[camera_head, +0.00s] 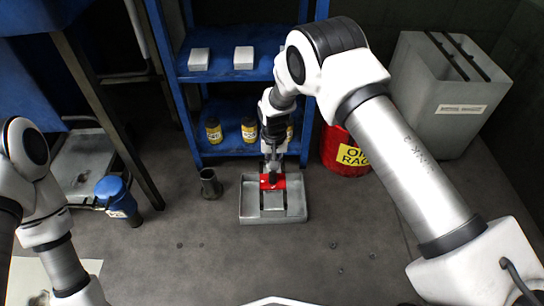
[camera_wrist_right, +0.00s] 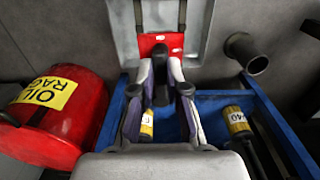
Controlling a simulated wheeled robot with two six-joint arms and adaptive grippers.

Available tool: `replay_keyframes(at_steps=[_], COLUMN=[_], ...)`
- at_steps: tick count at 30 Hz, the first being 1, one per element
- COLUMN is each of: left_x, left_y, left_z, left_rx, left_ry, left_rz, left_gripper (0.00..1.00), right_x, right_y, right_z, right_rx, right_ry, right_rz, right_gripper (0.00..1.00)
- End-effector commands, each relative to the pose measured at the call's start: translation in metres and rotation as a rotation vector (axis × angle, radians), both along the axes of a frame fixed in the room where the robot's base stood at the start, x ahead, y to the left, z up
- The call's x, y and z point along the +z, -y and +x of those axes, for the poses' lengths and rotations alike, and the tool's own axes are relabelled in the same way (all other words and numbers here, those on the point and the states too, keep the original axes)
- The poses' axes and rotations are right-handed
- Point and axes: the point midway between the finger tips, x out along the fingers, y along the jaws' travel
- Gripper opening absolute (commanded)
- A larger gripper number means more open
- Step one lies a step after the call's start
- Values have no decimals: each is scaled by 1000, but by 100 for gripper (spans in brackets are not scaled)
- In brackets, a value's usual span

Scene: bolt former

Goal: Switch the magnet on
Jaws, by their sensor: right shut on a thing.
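A red block, which looks like the magnet (camera_head: 279,183), sits over the grey tray (camera_head: 298,207) on the floor. My right gripper (camera_head: 270,172) reaches down to it from above. In the right wrist view the red magnet (camera_wrist_right: 147,42) shows just beyond the fingertips, with a dark part at its middle. My right gripper (camera_wrist_right: 167,62) is shut on the magnet's dark part, though the fingers hide most of the contact. The switch position cannot be made out. My left arm shows at the left edge, but its gripper is out of view.
A blue shelf (camera_head: 226,76) behind the tray holds yellow-labelled bottles (camera_head: 249,130) and pale blocks (camera_head: 244,58). A red oil-rag bin (camera_head: 342,152) stands right of it, a grey bin (camera_head: 449,95) farther right. A dark cup (camera_head: 210,184) stands left of the tray. The front floor is mostly clear.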

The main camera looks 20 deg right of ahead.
Motion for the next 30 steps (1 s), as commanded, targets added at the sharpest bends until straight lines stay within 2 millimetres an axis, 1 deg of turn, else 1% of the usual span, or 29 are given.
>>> replay_keyframes(at_steps=[6,7,8,9,17,20,23,30], left_x=[-2,-2,-2,-2,-2,-2,-2,-2], left_y=[0,0,0,0,0,0,0,0], left_z=[0,0,0,0,0,0,0,0], left_rx=[0,0,0,0,0,0,0,0], left_ry=[-1,-1,-1,-1,0,0,0,0], left_rz=[0,0,0,0,0,0,0,0], left_gripper=[40,40,40,40,40,40,40,40], right_x=[-1,-1,-1,-1,0,6,23,85], right_y=[0,0,0,0,0,0,0,0], right_z=[1,1,1,1,1,1,2,2], right_rx=[0,0,0,0,-1,0,0,-1], right_ry=[3,3,3,3,2,4,5,6], right_rz=[0,0,0,0,0,0,0,-1], right_gripper=[0,25,35,40,40,40,40,40])
